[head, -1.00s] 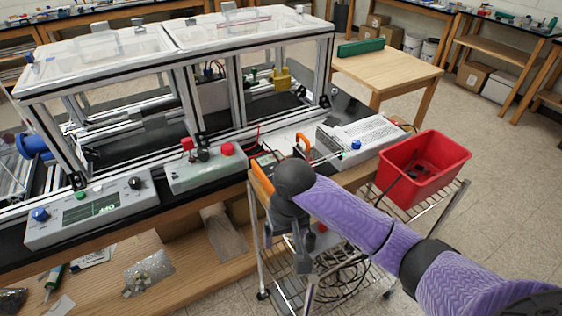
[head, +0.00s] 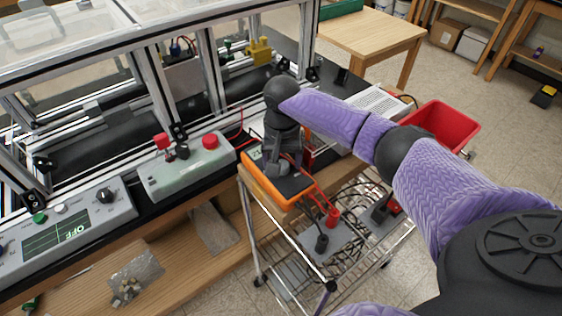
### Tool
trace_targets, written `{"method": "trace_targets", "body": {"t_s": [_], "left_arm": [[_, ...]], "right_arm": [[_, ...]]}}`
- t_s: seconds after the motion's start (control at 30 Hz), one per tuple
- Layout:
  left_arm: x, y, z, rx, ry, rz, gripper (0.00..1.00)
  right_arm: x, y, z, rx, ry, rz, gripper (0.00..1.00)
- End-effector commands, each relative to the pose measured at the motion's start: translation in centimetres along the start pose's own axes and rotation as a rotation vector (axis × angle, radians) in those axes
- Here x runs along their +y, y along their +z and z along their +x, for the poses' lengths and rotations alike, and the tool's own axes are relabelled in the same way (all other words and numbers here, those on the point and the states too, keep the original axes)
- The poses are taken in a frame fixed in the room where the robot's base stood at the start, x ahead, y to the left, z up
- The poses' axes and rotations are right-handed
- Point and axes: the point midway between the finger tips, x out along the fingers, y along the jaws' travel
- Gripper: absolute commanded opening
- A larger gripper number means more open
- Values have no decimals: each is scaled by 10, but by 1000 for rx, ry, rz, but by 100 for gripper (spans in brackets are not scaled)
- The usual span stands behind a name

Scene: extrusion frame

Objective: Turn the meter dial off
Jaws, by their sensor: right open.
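I cannot tell whether the fingers touch the dial. My left gripper is out of view.
A grey box (head: 100,205) at left has a display reading OFF. A pale green box (head: 185,175) with a red button stands beside the meter. The extrusion frame (head: 155,80) rises behind. A wire cart (head: 300,262) stands below, and a red bin (head: 445,125) at right.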

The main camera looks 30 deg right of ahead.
Motion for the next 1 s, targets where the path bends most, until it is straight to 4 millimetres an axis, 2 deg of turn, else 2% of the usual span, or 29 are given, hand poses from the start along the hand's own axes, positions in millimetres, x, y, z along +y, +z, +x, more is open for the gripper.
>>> {"method": "trace_targets", "body": {"t_s": [0.27, 0.37, 0.6, 0.7, 1.0], "left_arm": [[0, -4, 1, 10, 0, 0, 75], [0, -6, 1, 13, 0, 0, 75], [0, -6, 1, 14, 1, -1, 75], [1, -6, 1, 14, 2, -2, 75], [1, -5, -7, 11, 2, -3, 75]], "right_arm": [[0, 0, 4, 1, 1, -1, 84], [0, 0, 4, 0, 1, -1, 67], [0, 0, 4, 1, 1, -1, 16], [0, 0, 4, 1, 1, -1, 0], [0, 0, 2, 0, 1, -35, 0]]}}
